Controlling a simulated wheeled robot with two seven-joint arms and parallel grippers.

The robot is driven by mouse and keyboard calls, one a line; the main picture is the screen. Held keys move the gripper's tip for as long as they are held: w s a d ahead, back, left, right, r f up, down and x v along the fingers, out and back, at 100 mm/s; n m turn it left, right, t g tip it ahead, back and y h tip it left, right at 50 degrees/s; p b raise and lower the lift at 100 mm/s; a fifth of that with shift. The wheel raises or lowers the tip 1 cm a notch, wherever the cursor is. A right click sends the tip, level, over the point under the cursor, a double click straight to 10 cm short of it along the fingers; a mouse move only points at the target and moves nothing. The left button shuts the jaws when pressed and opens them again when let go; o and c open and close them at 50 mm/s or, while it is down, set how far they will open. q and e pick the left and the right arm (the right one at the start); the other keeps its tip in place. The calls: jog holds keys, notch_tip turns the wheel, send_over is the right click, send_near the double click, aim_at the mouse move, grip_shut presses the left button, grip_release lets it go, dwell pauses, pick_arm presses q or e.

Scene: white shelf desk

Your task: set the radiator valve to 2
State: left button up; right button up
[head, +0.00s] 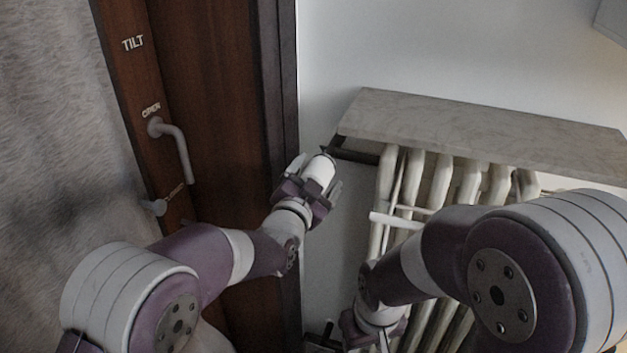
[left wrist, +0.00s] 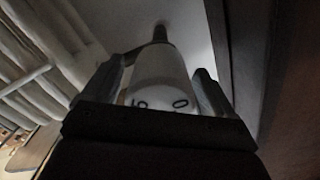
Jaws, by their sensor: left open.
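The radiator valve (head: 320,171) is a white knob at the upper left end of the radiator. In the left wrist view the valve knob (left wrist: 160,80) stands between my fingers, with dark marks on its near rim, one looking like a 0. The full scale and its pointer cannot be read. My left gripper (head: 318,178) is open, with one finger on each side of the knob. Whether the fingers touch it I cannot tell. My right gripper (head: 375,335) is low in front of the radiator, partly cut off, and its fingers are not clear.
The white ribbed radiator (head: 440,185) stands under a stone shelf (head: 480,130). A brown door frame (head: 225,100) with a grey handle (head: 175,150) is on the left. The white wall (head: 330,70) above the valve is clear.

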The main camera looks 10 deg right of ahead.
pick_arm(q)
jog(key=v, duration=1.2)
jog(key=shift+s+a+b, duration=0.2)
jog(key=shift+s+b, duration=0.05)
jog(key=shift+b, duration=0.2)
